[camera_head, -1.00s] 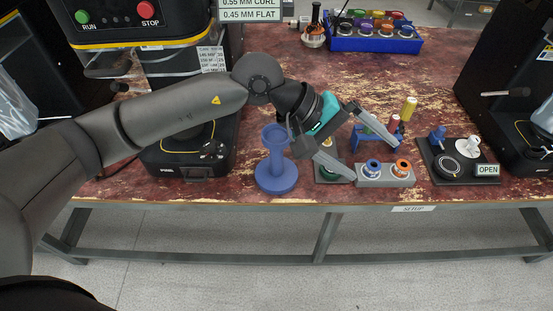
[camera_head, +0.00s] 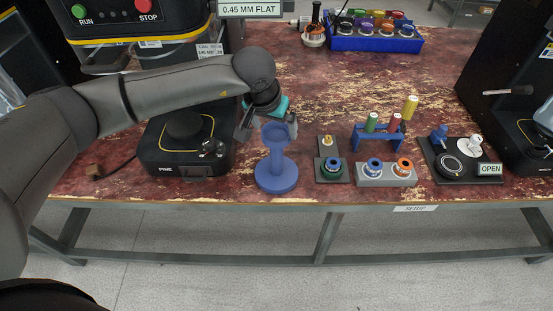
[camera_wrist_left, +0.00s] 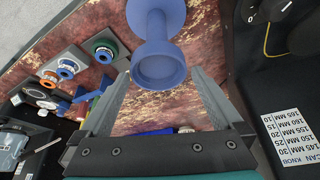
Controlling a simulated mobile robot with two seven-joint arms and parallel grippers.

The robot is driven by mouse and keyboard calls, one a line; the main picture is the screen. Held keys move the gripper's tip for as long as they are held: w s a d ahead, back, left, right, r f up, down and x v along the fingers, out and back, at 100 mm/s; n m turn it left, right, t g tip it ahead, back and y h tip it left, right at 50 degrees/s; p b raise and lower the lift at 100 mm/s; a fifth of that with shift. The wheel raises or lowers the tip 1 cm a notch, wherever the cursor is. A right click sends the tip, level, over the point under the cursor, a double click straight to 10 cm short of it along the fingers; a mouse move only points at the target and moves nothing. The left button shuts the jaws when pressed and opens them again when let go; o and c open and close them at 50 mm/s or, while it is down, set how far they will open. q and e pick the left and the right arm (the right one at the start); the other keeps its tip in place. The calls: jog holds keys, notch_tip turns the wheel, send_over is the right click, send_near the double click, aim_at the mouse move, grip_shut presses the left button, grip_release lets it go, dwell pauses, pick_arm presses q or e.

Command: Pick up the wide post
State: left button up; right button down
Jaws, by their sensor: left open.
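The wide post (camera_head: 277,160) is blue, with a broad round base and a cup-shaped top, and stands upright near the table's front edge. My left gripper (camera_head: 268,122) is open beside and behind its top in the head view. In the left wrist view, the post (camera_wrist_left: 158,62) shows ahead with its cup between the two spread fingers of the left gripper (camera_wrist_left: 160,73). Gaps show on both sides of the cup, and nothing is held. How far the fingertips reach along the post is hard to tell. My right gripper is out of view.
Right of the post are a small dark fixture (camera_head: 335,172), a grey block (camera_head: 375,181) with spools, a blue rack (camera_head: 379,138) and a black plate (camera_head: 470,172). A black machine base (camera_head: 180,160) stands close on the left. A blue bin (camera_head: 372,44) is at the back.

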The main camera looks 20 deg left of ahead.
aim_at(277, 133)
pick_arm(q)
jog(key=shift+b+x, duration=0.45)
jog(key=shift+x, duration=2.55)
jog(key=shift+d, duration=0.1)
jog(key=shift+r, duration=0.1)
grip_shut()
